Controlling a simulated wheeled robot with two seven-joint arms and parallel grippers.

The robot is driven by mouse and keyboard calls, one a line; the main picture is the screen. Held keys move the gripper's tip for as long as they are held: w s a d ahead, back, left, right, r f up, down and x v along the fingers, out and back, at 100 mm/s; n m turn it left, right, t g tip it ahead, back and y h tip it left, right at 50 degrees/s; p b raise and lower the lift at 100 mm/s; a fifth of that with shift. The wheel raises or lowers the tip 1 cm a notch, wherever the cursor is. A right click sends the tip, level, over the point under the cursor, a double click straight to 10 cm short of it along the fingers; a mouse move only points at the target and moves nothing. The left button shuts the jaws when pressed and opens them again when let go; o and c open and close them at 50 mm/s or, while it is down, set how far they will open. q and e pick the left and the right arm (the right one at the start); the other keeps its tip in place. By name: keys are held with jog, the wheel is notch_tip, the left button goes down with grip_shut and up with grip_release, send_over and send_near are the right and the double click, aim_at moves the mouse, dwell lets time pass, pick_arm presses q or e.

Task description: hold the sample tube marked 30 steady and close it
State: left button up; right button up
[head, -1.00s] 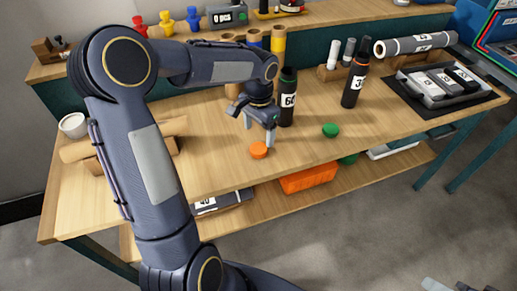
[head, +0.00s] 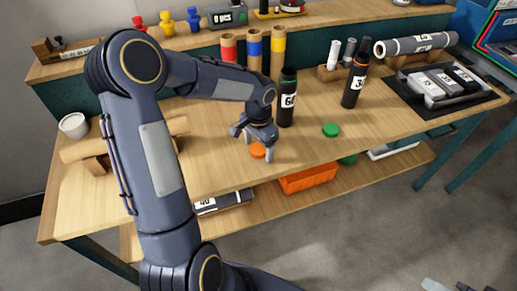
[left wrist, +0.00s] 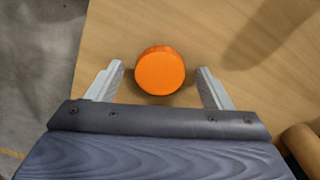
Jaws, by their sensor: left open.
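The tube whose label starts with 3 (head: 355,82) is dark with an orange rim and stands upright on the bench, right of centre; its second digit is unclear. An orange cap (head: 257,151) lies near the bench's front edge. My left gripper (head: 256,143) is open and empty, pointing down at this cap. In the left wrist view the cap (left wrist: 160,71) appears between the two fingertips (left wrist: 160,72), with a gap on each side. Small grey parts, probably of my right gripper (head: 462,286), show at the bottom right edge; their state is unclear.
A dark tube marked 60 (head: 287,98) with a green rim stands just behind my left gripper. A green cap (head: 330,130) lies to the right. A black tray (head: 428,108) is at the right, a white cup (head: 74,125) at the left. The front middle of the bench is fairly clear.

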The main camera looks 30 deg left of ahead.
aim_at(259, 148)
pick_arm(q)
jog(key=shift+c, duration=0.3)
jog(key=c, duration=1)
jog(key=shift+r, duration=0.45)
notch_tip(259, 148, up, 2)
jog(key=shift+r, duration=0.25)
jog(key=s+d+r, duration=0.1)
jog(key=d+r, duration=0.2)
jog(key=d, duration=0.1)
jog(key=s+d+r, duration=0.2)
jog(key=d+r, duration=0.1)
jog(key=d, duration=0.1)
jog(key=s+d+r, duration=0.2)
jog(key=d+r, duration=0.1)
jog(key=d, duration=0.2)
jog(key=shift+s+r+b, duration=0.25)
jog(key=shift+r+b, duration=0.05)
